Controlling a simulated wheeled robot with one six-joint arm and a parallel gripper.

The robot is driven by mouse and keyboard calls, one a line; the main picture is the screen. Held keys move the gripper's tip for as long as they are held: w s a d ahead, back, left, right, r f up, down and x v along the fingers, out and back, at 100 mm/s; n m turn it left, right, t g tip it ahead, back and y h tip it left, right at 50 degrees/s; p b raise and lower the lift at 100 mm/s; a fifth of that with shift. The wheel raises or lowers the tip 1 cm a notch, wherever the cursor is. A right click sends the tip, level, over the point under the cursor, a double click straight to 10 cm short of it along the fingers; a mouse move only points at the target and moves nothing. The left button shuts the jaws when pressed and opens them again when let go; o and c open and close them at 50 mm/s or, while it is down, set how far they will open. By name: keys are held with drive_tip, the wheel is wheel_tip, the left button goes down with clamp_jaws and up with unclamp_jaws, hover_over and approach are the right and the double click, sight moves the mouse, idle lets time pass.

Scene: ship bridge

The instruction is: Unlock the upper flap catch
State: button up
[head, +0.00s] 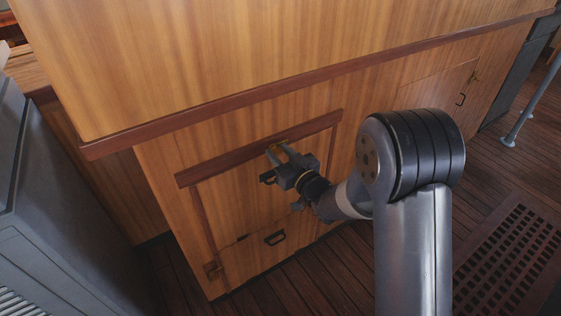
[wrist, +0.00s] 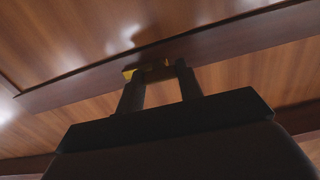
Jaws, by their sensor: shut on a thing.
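The upper flap catch (head: 275,145) is a small brass piece on the dark red-brown top rail of the framed flap (head: 232,205) in the wooden cabinet front. In the wrist view the brass catch (wrist: 150,71) shows between and beside my fingertips, against the dark rail. My gripper (head: 279,154) reaches the catch from below right. Its fingers, also in the wrist view (wrist: 156,78), are shut on the brass catch with a gap between them lower down. The fingertips hide part of the catch, so I cannot tell which way it is turned.
A wooden ledge (head: 250,96) overhangs above. A grey cabinet (head: 50,230) stands at left. A floor grating (head: 515,250) and a grey rail post (head: 530,105) are at right.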

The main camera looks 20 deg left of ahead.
drive_tip(key=shift+n, duration=0.3)
drive_tip(key=o, duration=1)
drive_tip(key=b+v, duration=0.1)
drive_tip(key=v, duration=0.9)
drive_tip(key=shift+s+d, duration=0.25)
drive_tip(key=shift+s, duration=0.05)
